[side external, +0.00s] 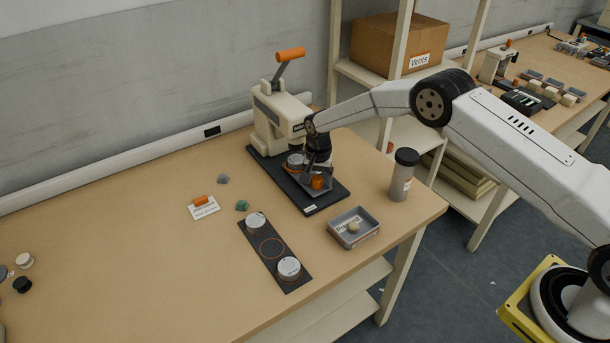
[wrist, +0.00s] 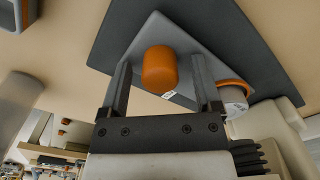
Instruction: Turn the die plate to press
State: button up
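The die plate (wrist: 160,28) is a grey angular plate with an upright orange knob (wrist: 160,70). It lies on the dark base of the press (side external: 275,120), which has a raised lever with an orange handle (side external: 290,55). The knob also shows in the side view (side external: 317,182). A pale round tin (wrist: 234,98) sits in an orange-rimmed seat on the plate's press side, partly hidden by a finger. My gripper (wrist: 161,64) is open, with one finger on each side of the knob and a visible gap at both sides.
A dark strip (side external: 272,262) holds two pale tins with an empty orange ring between them. A grey tray (side external: 360,238) marked "Pressed" holds a small cream piece. A grey bottle (side external: 402,175) stands near the right table edge. The table's left middle is mostly clear.

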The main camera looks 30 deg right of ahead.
jog(key=shift+r, duration=0.15)
jog(key=shift+r, duration=3.75)
jog(key=shift+r, duration=0.1)
jog(key=shift+s+d+r, duration=0.15)
jog(key=shift+s+r, duration=0.25)
jog(key=s+d+r+n+t, duration=0.1)
jog(key=s+r+n, duration=0.2)
jog(key=s, duration=0.7)
jog(key=s+d+r+n, duration=0.1)
jog(key=s+r+n, duration=0.1)
jog(key=s, duration=0.8)
jog(key=s+d+r+n+t, duration=0.1)
jog(key=s+r+n, duration=0.2)
jog(key=s, duration=0.7)
jog(key=shift+s+d+r+n+t, duration=0.3)
jog(key=shift+d+n, duration=0.05)
jog(key=shift+n, duration=0.25)
